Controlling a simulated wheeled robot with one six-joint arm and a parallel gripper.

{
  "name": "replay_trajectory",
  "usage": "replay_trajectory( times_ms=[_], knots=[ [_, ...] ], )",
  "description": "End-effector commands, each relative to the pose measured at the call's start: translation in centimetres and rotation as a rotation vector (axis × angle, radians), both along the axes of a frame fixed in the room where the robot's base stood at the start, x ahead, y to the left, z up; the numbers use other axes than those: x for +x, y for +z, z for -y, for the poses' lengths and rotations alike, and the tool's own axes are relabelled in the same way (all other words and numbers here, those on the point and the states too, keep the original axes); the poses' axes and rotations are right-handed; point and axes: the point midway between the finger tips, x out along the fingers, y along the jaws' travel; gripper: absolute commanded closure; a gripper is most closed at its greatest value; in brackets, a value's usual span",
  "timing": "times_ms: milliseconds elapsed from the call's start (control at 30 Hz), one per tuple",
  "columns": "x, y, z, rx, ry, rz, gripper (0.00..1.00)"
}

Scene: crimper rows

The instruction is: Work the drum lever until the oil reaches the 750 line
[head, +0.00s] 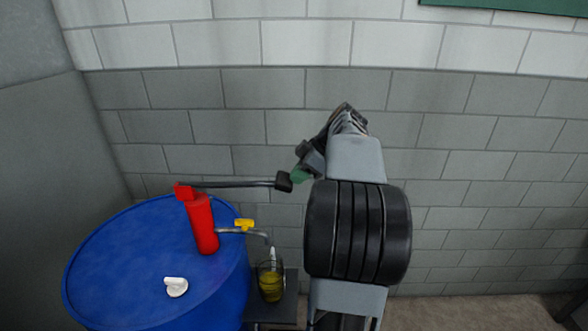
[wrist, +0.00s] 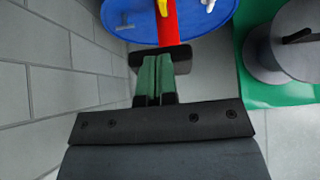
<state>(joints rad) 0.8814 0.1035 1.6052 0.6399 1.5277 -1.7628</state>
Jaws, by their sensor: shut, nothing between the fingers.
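A blue drum (head: 120,260) stands at the lower left with a red pump (head: 203,225) on top. The pump's dark lever (head: 235,184) reaches right, nearly level, to a black handle (head: 284,181). My gripper (head: 300,175) is at the handle's right end, its green fingers shut with nothing between them. In the wrist view the closed fingers (wrist: 158,62) overlap the black handle (wrist: 178,56); whether they touch it I cannot tell. A clear jug (head: 270,268) under the spout holds yellow oil (head: 271,288) in its lower part. Its lines are too small to read.
A yellow tap (head: 244,224) sits on the spout pipe (head: 258,233). A white cap (head: 176,287) is on the drum top. The jug stands on a small dark stand (head: 285,308) beside the drum. A grey block wall (head: 260,120) runs behind.

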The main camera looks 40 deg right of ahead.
Motion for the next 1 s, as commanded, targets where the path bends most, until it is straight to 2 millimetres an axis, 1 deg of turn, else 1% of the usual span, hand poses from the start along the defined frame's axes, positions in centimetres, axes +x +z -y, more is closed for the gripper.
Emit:
replay_trajectory(
  times_ms=[33, 67, 300, 500, 700, 1000],
  knots=[
    [-0.2, 1.7, 0.2, -0.003, 0.001, 0.003, 1.0],
    [-0.5, 1.6, 0.6, -0.003, 0.0, 0.004, 1.0],
    [-2.7, 5.3, 3.1, -0.005, -0.005, 0.006, 1.0],
    [-3.9, 7.5, 4.3, -0.004, -0.003, 0.007, 1.0],
    [-4.5, 8.5, 4.8, -0.003, -0.001, 0.008, 1.0],
    [-4.6, 8.6, 4.9, -0.004, 0.0, 0.008, 1.0]
  ],
)
